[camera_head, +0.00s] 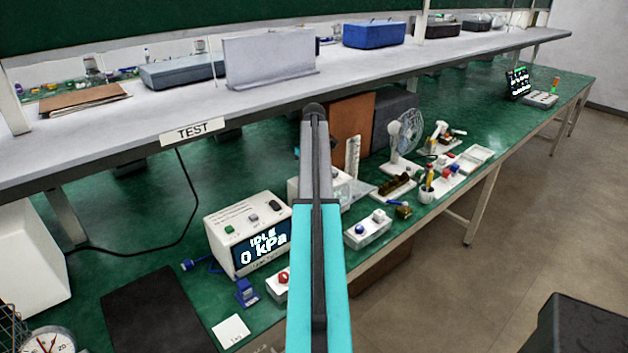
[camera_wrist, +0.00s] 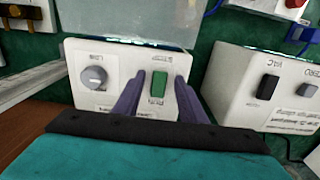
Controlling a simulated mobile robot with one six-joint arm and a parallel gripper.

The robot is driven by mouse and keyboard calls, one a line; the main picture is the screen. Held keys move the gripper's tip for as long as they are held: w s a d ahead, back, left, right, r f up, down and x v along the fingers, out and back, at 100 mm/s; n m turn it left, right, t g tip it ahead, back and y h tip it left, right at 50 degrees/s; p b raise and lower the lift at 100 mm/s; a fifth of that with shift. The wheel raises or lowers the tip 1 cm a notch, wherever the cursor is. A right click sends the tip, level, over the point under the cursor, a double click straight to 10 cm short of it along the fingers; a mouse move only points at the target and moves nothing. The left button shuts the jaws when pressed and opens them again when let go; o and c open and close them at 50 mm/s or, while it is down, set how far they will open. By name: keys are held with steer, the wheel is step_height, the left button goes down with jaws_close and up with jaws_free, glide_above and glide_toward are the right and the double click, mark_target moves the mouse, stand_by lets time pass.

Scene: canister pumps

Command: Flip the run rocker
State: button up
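In the wrist view a white pump box (camera_wrist: 112,64) has a grey round knob (camera_wrist: 94,78) on the left and a green rocker (camera_wrist: 158,84) on the right. The small lettering by the rocker is hard to read. My gripper (camera_wrist: 160,84) is open, and its two purple fingers show one on each side of the green rocker. Nothing is between them but the view of the rocker, and I cannot tell whether they touch the panel. In the head view my arm hides the gripper and most of this box (camera_head: 294,188).
In the head view a gauge box (camera_head: 225,222) reads IDLE, 0 kPa. A small white switch box (camera_head: 368,232) stands right of my arm. A shelf (camera_head: 270,95) overhangs the green bench.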

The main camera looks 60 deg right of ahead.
jaws_close()
steer(key=shift+w, duration=0.1)
steer(key=shift+w+d+r+g+y+p, duration=0.1)
steer(key=shift+w+g+y+p, duration=0.1)
steer(key=shift+g+p, duration=0.3)
steer(key=shift+w+d+r+g+y+p, duration=0.1)
steer(key=shift+g+y+p, duration=0.1)
steer(key=shift+g+p, duration=0.3)
steer(key=shift+f+g, duration=0.1)
steer(key=shift+g, duration=0.4)
jaws_free()
steer(key=shift+w+p, duration=0.1)
steer(key=shift+p, duration=0.2)
